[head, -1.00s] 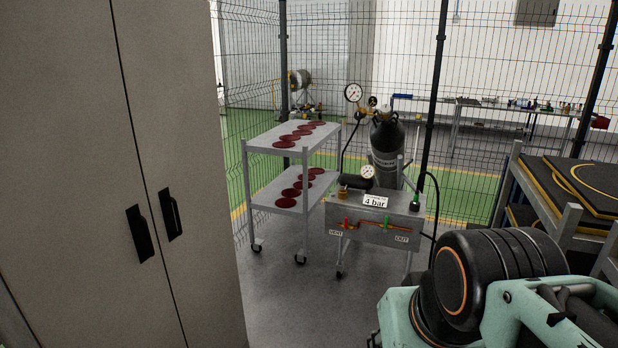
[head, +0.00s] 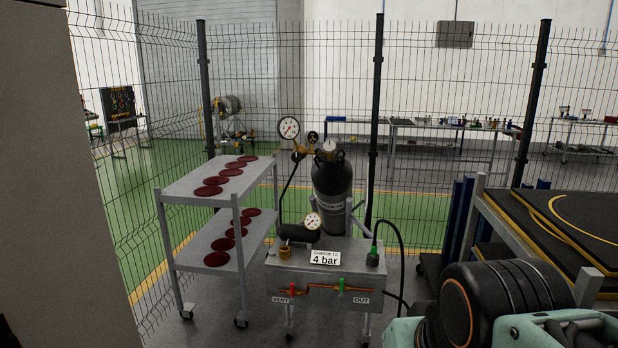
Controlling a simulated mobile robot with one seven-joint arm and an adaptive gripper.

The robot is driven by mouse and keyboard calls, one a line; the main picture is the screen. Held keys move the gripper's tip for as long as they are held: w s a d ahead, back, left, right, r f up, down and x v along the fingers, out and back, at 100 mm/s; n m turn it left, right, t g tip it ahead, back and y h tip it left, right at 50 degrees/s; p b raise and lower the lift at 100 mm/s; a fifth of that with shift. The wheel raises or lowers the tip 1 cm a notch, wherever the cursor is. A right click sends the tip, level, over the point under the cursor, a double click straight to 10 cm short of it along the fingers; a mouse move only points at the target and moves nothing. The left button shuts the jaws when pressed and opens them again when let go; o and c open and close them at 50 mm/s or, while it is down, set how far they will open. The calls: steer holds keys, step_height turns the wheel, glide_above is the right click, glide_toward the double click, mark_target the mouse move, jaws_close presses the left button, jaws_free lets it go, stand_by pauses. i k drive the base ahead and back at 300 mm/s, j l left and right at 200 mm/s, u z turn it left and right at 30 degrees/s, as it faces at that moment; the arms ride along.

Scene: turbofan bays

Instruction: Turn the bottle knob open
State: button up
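The dark gas bottle (head: 333,184) stands upright behind the metal charging cart (head: 274,276), in front of the mesh fence. Its top carries brass fittings, a large round gauge (head: 289,127) and a smaller dark gauge. A pale round piece (head: 330,147) sits on top of the bottle; I cannot tell whether it is the knob or another gauge. Part of my arm shows at the lower right, well apart from the bottle. My gripper is not in view.
The cart carries a gauge (head: 313,221), a "4 bar" sign (head: 325,258), a red VENT lever (head: 292,288) and a green OUT lever (head: 341,284). A trolley (head: 183,186) with dark red discs stands left. A rack of black panels (head: 570,224) stands right. A cabinet (head: 50,180) edges the left.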

mark_target(330, 145)
steer(key=i+j+z, duration=0.2)
steer(key=i, duration=0.95)
steer(key=i+l, duration=0.2)
steer(key=i, duration=0.3)
steer(key=i+l+z, duration=0.15)
steer(key=i, duration=0.4)
steer(key=l, duration=0.1)
